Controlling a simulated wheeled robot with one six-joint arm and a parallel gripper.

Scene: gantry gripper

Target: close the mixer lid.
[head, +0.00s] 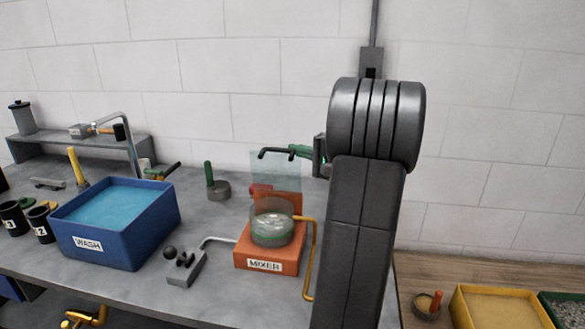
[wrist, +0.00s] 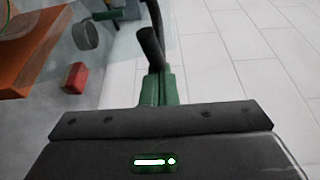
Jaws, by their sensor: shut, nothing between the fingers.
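The mixer (head: 268,252) is an orange box with a round glass bowl (head: 272,228) on top. Its clear lid (head: 277,174) stands upright at the back of the bowl, open. My gripper (head: 298,151) is at the lid's top edge, with green fingers shut and nothing between them. A black bent bar (head: 275,152) lies along that edge; I cannot tell whether it touches my fingers. In the wrist view the green fingers (wrist: 153,88) are together in the middle, and the orange mixer body (wrist: 35,50) is at the left. My arm hides the area right of the mixer.
A blue wash tub (head: 125,245) stands left of the mixer. A grey cup with a green handle (head: 218,190) is behind. A small lever block (head: 185,268) stands at front left. A yellow bent bar (head: 312,260) rises at the mixer's right side. A white block wall is behind.

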